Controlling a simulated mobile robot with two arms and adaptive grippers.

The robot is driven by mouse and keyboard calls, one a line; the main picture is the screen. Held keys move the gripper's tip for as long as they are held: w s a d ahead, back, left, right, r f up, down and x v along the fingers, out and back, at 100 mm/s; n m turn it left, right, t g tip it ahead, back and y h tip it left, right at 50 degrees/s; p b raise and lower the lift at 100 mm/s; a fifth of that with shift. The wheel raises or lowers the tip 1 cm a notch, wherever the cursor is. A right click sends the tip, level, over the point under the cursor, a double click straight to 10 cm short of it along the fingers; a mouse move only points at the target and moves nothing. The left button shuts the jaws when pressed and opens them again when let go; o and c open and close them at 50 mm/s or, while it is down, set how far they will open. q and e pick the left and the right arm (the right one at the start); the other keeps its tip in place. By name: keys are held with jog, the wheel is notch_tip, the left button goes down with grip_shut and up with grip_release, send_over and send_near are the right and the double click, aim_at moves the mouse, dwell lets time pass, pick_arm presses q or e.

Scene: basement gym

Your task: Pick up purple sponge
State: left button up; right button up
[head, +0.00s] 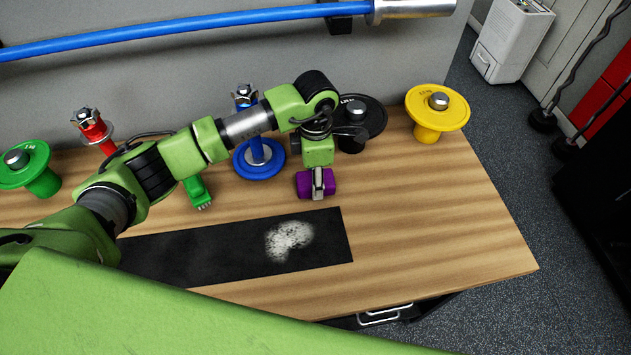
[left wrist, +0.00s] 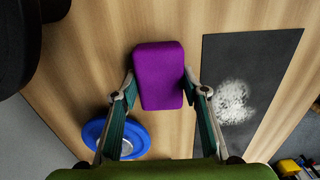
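The purple sponge (head: 303,183) is on the wooden bench, just behind the black mat, with my left gripper (head: 318,186) directly above it. In the left wrist view the sponge (left wrist: 159,75) sits between the two fingers of my left gripper (left wrist: 160,86). The fingertips appear to press against its two long sides. I cannot tell whether the sponge is clear of the bench top. My right gripper is not in view.
A black mat (head: 210,258) with a white powdery patch (head: 288,238) lies in front. A green brush (head: 198,192) lies left. The bench's right side is clear.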

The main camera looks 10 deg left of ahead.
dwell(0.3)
pick_arm(q)
jog(key=shift+r+b, duration=0.4)
jog(key=shift+b, duration=0.05)
notch_tip(320, 180, up, 2)
jog(key=shift+s+r+b, duration=0.1)
jog(key=shift+r+b, duration=0.15)
jog(key=shift+b, duration=0.55)
jog(key=s+d+r+b, duration=0.2)
jog(key=s+r+b, duration=0.2)
jog(key=s+r, duration=0.5)
jog(key=s, duration=0.4)
jog(key=shift+s+d+r, duration=0.3)
jog(key=shift+d+r, duration=0.05)
jog(key=shift+o, duration=0.6)
jog(key=shift+c, duration=0.8)
jog(key=shift+w, duration=0.1)
